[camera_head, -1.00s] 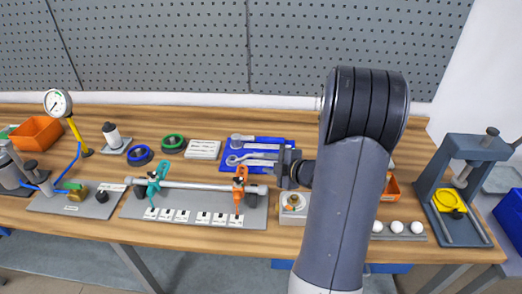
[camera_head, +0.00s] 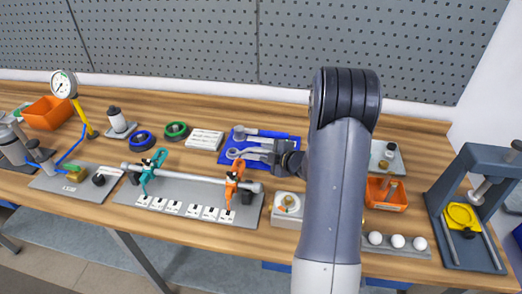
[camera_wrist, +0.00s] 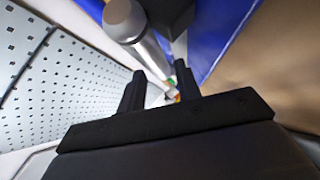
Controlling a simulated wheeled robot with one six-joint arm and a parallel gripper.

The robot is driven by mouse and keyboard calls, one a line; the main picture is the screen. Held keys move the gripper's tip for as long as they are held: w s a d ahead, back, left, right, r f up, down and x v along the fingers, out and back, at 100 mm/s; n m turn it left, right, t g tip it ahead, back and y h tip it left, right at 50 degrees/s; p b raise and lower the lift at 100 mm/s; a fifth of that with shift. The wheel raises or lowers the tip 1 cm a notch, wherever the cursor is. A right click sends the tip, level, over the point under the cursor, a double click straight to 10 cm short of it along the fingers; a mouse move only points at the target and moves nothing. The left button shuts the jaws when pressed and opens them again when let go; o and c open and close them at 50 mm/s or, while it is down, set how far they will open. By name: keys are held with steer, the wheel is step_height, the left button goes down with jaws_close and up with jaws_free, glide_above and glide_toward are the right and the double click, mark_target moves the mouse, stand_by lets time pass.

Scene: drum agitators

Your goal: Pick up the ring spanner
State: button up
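The ring spanner (camera_head: 234,153), silver-grey with a round ring end, lies on the blue mat (camera_head: 226,158) in the head view. Its right part runs toward my gripper (camera_head: 270,154), which is over the right part of the mat and hides some of the tools. In the wrist view my gripper's two dark fingers (camera_wrist: 157,90) stand apart, so it is open. A grey metal tool with a round end (camera_wrist: 125,18) runs down toward the gap between them. I cannot tell whether it touches a finger or which tool it is.
Another silver tool (camera_head: 262,133) lies behind the spanner on the mat. In front is a clamped bar (camera_head: 200,179) with green and orange clamps. A white block (camera_head: 206,140) lies left of the mat. An orange bin (camera_head: 388,207) and a grey press (camera_head: 470,210) stand right.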

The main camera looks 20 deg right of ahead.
steer(key=shift+x, duration=1.05)
steer(key=shift+c, duration=0.4)
jaws_close()
